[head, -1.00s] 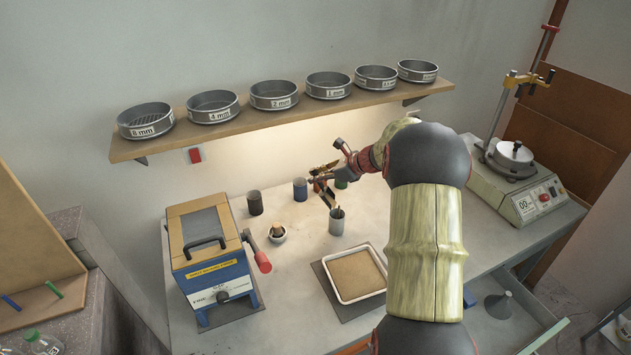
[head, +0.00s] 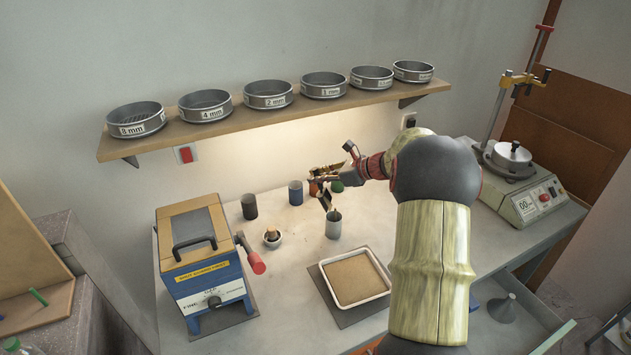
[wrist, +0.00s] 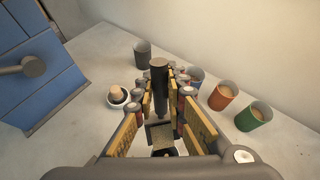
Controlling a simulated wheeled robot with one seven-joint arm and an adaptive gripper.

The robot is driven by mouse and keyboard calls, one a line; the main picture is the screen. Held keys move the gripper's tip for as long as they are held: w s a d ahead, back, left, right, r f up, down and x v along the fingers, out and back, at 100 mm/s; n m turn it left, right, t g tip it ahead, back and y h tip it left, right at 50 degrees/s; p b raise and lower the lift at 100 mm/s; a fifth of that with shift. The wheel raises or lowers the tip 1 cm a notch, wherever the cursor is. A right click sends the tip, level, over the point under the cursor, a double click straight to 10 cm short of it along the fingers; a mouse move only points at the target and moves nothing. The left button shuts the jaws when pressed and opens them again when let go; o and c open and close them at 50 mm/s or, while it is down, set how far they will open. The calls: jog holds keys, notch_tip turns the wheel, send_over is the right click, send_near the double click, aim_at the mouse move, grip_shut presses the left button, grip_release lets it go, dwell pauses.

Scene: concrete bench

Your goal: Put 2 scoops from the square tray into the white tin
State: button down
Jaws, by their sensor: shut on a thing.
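My gripper (head: 323,188) is shut on a scoop and holds it above the white tin (head: 333,226). In the wrist view the scoop's dark handle (wrist: 159,85) stands up between the fingers of my gripper (wrist: 162,115). Its square pan (wrist: 160,134) shows below, with a sandy-coloured patch that looks like material. The scoop points down and tilts toward the tin; I cannot tell if it touches the rim. The tin's inside is hidden from me. The square tray (head: 386,290), white-rimmed and filled with level tan material, lies on a dark mat in front of the tin.
Dark grey (head: 249,206), blue (head: 295,193), orange (wrist: 223,96) and green (wrist: 254,115) tins stand behind. A mortar with pestle (head: 272,238) is left of the white tin. A sieve shelf (head: 285,115) hangs above.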

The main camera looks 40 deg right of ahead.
jog(key=s+d+f+m+t+y+b, duration=0.2)
jog(key=s+d+t+y+b, duration=0.2)
jog(key=s+d+t+b, duration=0.3)
jog(key=shift+s+t+b, duration=0.85)
jog(key=shift+s+t, duration=0.65)
jog(key=shift+t, duration=0.1)
dwell(0.9)
jog(key=shift+r, duration=0.1)
dwell(1.0)
